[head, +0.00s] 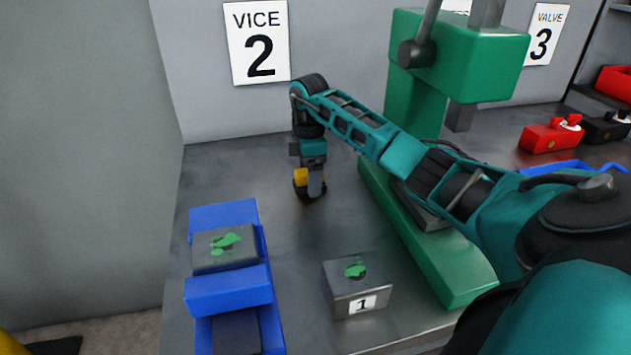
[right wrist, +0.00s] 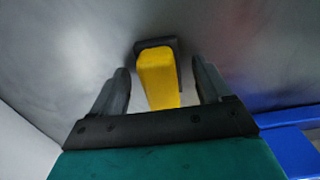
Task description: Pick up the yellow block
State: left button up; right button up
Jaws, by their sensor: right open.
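The yellow block (head: 301,177) stands on the grey bench below the VICE 2 sign, partly hidden by my right gripper (head: 309,192). In the right wrist view the yellow block (right wrist: 158,78) shows between the two fingers of my right gripper (right wrist: 163,80), with a dark piece around its far end. A gap shows on each side of the block, so the fingers are open around it and not closed on it. My right gripper points down at the bench. My left gripper is not in view.
Red blocks (head: 550,137) sit farther right.

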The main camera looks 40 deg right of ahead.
jog(key=shift+a, duration=0.1)
jog(key=c, duration=1.2)
